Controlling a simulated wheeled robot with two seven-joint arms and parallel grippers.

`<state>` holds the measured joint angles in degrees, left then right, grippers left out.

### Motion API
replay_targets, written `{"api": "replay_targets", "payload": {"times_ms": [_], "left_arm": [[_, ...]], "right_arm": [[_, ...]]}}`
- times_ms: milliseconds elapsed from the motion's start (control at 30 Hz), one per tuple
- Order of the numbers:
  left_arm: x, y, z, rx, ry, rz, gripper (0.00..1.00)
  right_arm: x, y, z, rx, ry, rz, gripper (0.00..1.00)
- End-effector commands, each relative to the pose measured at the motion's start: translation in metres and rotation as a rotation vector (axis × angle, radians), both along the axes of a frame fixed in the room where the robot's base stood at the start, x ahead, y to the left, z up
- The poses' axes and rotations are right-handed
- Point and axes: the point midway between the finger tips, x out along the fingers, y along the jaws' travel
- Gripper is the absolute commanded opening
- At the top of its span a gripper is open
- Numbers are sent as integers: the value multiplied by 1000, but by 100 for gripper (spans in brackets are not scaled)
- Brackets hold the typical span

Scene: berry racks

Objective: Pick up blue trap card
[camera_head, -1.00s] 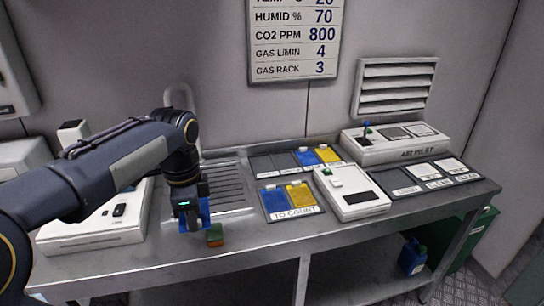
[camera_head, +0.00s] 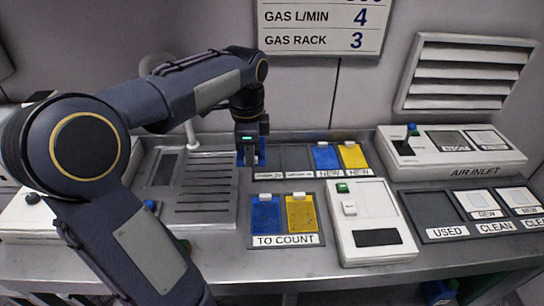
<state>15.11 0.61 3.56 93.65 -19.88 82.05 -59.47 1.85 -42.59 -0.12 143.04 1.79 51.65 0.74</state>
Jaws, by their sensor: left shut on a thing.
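My left gripper (camera_head: 250,160) is shut on a blue trap card (camera_head: 262,151), which shows as blue on both sides of the fingers. The gripper and card are at the left end of the back tray; I cannot tell how high they hang. Another blue card (camera_head: 327,158) lies in the back tray beside a yellow card (camera_head: 353,156), both in slots labelled NEW. A further blue card (camera_head: 265,215) lies in the TO COUNT tray (camera_head: 287,240), left of a yellow card (camera_head: 301,213). My right gripper is not in view.
A white device (camera_head: 376,216) stands right of the TO COUNT tray. A tray with USED and CLEAN labels (camera_head: 448,233) lies farther right, below the AIR INLET unit (camera_head: 440,153). A slotted grey panel (camera_head: 205,185) is at left. My left arm hides the bench's left side.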

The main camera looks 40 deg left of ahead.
Motion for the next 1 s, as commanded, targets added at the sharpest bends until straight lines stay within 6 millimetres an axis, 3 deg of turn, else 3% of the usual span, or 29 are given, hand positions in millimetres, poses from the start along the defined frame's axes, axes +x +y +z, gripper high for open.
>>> {"api": "replay_targets", "payload": {"times_ms": [200, 400, 733, 1000], "left_arm": [[54, 15, -26, -2, 4, 0, 0], [85, 24, -62, 0, 4, -1, 0], [103, 30, -84, 0, 0, 0, 0], [105, 30, -118, -1, 2, 0, 0]], "right_arm": [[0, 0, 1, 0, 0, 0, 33], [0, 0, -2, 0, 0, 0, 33], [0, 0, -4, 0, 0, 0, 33], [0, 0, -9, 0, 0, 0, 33]]}}
